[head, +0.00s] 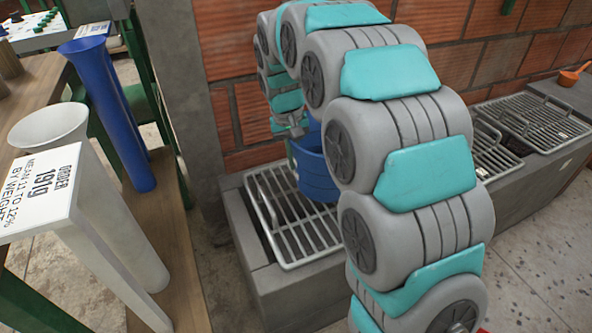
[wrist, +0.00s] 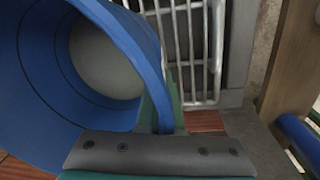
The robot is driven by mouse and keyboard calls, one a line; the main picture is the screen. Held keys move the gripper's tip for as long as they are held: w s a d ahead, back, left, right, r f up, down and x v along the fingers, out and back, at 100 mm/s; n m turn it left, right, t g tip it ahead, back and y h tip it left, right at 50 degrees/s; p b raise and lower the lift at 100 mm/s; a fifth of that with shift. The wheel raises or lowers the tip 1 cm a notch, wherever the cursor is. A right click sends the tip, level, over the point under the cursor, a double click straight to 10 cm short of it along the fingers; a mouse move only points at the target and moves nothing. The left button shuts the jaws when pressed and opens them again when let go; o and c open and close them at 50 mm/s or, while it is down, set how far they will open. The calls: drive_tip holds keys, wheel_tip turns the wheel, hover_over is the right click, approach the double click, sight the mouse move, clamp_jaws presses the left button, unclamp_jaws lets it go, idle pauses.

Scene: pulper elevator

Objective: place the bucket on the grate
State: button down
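The blue bucket (head: 318,178) is at the far part of the near metal grate (head: 290,237), partly hidden behind my arm. In the wrist view the bucket (wrist: 38,60) fills the left side, with its open mouth and pale bottom showing. My gripper (head: 296,136) is at the bucket's upper left edge. In the wrist view its green finger (wrist: 154,108) lies against the rim, and the gripper appears shut on it. The grate also shows in the wrist view (wrist: 190,50), beyond the rim. I cannot tell whether the bucket touches the bars.
More grates (head: 541,119) lie along the grey stone ledge to the right, with an orange scoop (head: 572,76) at its far end. A brick wall (head: 228,40) stands behind.

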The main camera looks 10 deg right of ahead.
drive_tip(key=shift+f, duration=2.05)
drive_tip(key=c, duration=1.1)
unclamp_jaws()
drive_tip(key=shift+f, duration=0.1)
drive_tip(key=shift+o, duration=0.2)
wheel_tip(320, 180, up, 12)
drive_tip(key=a, duration=0.1)
drive_tip(key=shift+b, duration=0.4)
